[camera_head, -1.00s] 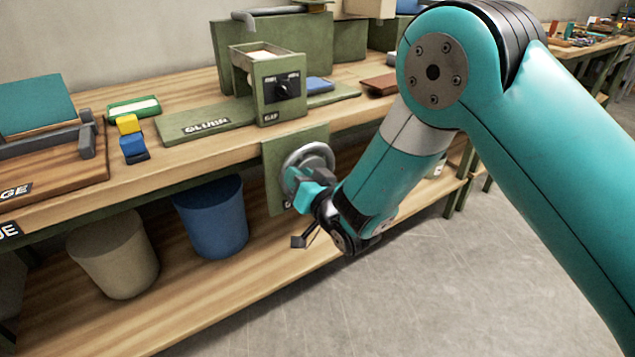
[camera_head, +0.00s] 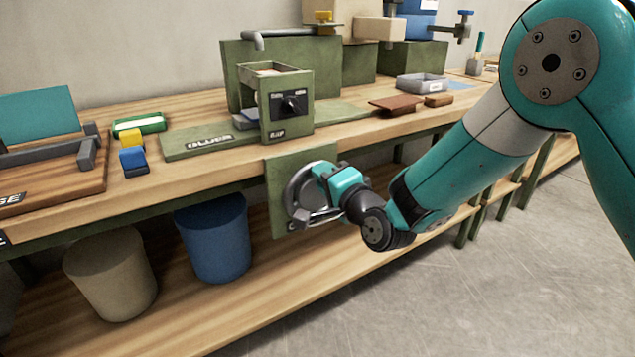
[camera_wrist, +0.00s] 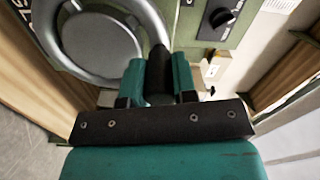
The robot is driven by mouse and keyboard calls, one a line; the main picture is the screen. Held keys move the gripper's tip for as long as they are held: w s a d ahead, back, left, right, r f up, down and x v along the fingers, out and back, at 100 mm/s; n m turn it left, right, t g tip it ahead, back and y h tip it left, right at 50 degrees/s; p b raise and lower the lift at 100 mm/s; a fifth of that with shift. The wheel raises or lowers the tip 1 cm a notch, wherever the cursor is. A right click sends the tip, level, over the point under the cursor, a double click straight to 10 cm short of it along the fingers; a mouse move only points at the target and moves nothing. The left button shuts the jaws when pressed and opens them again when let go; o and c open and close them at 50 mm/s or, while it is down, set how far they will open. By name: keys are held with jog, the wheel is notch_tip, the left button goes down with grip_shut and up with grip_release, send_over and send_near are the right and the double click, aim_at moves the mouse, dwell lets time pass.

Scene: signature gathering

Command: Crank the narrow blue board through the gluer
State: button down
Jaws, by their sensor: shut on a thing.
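The green gluer (camera_head: 287,120) stands on the bench over a flat green bed (camera_head: 190,142). My gripper (camera_head: 327,172) is at the upper right of the wheel. In the wrist view my gripper (camera_wrist: 160,75) is shut on the dark crank handle (camera_wrist: 158,62).
Yellow and blue blocks (camera_head: 132,158) and a green-edged white block (camera_head: 140,126) lie left of the bed. Brown boards (camera_head: 396,105) and a grey tray (camera_head: 420,83) lie to its right. A blue bin (camera_head: 214,240) and a beige bin (camera_head: 112,275) stand below.

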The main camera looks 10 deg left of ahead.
jog(key=w+d+f+m+p, duration=0.2)
jog(key=f+m+p, duration=0.1)
jog(key=m, duration=0.6)
jog(key=w+d+f+m+p, duration=0.2)
jog(key=d+f+m+p, duration=0.1)
jog(key=m, duration=0.6)
jog(key=shift+d+f+p, duration=0.2)
jog(key=shift+d+p, duration=0.05)
jog(key=shift+p, duration=0.1)
jog(key=shift+w+m, duration=0.1)
jog(key=shift+m, duration=0.2)
jog(key=c, duration=0.9)
grip_release()
